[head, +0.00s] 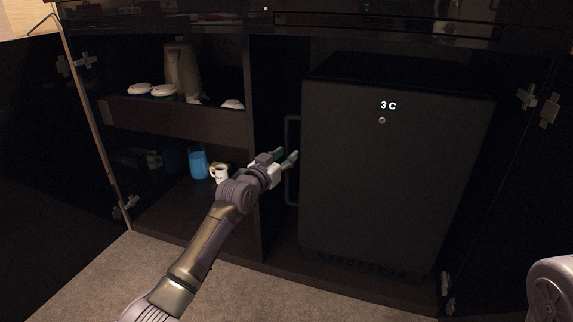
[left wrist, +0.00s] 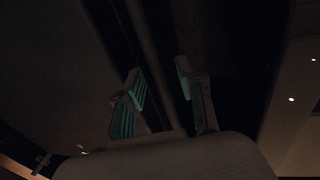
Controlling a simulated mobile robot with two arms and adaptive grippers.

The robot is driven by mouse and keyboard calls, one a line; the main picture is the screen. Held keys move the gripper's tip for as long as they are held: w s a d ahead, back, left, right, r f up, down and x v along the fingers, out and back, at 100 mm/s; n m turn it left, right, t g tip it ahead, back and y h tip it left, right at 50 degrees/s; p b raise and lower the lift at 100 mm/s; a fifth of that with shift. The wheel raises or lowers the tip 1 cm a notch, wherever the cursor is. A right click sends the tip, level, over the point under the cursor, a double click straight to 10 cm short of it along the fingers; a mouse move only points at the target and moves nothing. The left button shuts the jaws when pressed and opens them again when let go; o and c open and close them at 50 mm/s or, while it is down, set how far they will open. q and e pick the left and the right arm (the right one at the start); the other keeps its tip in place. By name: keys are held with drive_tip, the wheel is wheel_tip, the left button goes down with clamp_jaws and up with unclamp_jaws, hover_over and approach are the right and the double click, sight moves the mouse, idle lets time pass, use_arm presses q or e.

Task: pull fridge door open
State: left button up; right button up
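The black fridge door (head: 385,190) is shut in the head view, with a display reading 3 C and a small lock near its top. Its dark vertical handle (head: 289,132) runs along the door's left edge. My left gripper (head: 288,156) is at about the handle's mid-height. In the left wrist view the two fingers of my left gripper (left wrist: 160,88) are apart. The bar-like handle (left wrist: 150,45) runs between them, and I cannot tell whether either finger touches it. The right gripper does not show.
Open cabinet doors stand left (head: 50,150) and right (head: 535,150). Left of the fridge, a shelf (head: 180,120) holds upturned white cups (head: 163,91) and a tall container (head: 181,70). Below it are a blue cup (head: 198,164) and a white mug (head: 221,174). Carpet (head: 90,275) lies in front.

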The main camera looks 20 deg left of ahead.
use_arm(q)
drive_tip(key=shift+w+d, duration=0.1)
drive_tip(key=shift+w, duration=0.4)
clamp_jaws()
